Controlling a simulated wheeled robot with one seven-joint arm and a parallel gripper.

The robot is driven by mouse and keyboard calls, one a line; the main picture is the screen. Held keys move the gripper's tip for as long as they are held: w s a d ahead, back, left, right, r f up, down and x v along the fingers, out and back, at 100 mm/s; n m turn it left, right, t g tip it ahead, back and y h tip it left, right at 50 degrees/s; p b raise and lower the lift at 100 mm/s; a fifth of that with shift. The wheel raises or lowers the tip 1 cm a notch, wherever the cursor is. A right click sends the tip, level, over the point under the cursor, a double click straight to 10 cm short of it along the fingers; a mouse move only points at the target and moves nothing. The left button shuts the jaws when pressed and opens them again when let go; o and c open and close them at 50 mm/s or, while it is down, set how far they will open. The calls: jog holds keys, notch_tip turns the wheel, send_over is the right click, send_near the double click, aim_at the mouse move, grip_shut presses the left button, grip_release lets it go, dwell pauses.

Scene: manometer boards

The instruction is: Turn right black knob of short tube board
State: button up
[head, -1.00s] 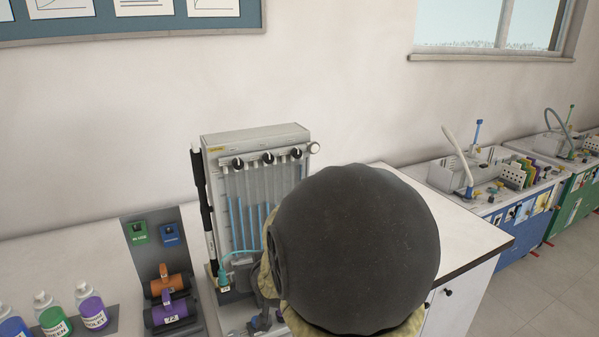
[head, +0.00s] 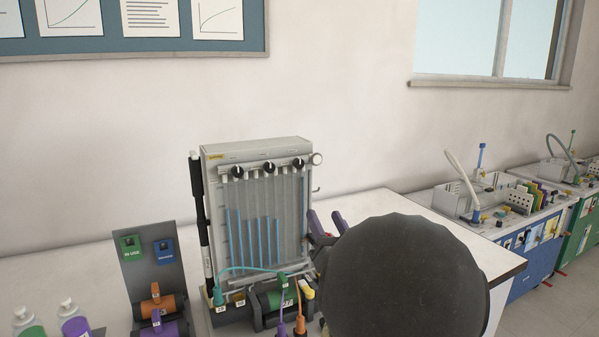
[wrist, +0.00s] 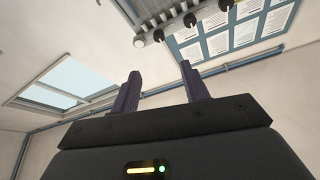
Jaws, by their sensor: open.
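The tube board (head: 250,145) stands upright on the counter, with several blue liquid columns of differing heights. Along its top are three black knobs; the right black knob (head: 298,164) sits beside a white round knob (head: 316,158). In the wrist view the right black knob (wrist: 158,35) appears beyond the fingers, with the pale knob (wrist: 139,42) beside it. My gripper (head: 327,221) has purple fingers, open and empty, below and right of the knobs, near the board's right side. The wrist view also shows the gripper (wrist: 159,78) apart from the knobs. My dark arm hides the board's lower right surroundings.
A black-and-white rod (head: 201,220) stands along the board's left edge. Coloured connectors and a green cylinder (head: 274,299) crowd its base. A grey stand (head: 143,265) with orange and purple cylinders is left. The counter (head: 395,203) is bare behind my arm.

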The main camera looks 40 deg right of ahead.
aim_at(300, 165)
jog(key=shift+d+r+p, duration=0.25)
jog(key=shift+p, duration=0.6)
jog(key=p+x, duration=0.1)
jog(key=p, duration=0.4)
jog(key=shift+w+d, duration=0.1)
jog(key=shift+w, duration=0.25)
jog(key=shift+w+p, duration=0.1)
jog(key=shift+p, duration=0.35)
jog(key=p, duration=0.6)
jog(key=shift+w+r, duration=0.25)
jog(key=shift+w, duration=0.1)
jog(key=p+x, duration=0.6)
jog(key=x, duration=0.7)
jog(key=shift+w, duration=0.1)
jog(key=shift+w+d+r+p, duration=0.1)
jog(key=shift+w+d+p, duration=0.2)
jog(key=shift+w, duration=0.3)
jog(key=c, duration=1)
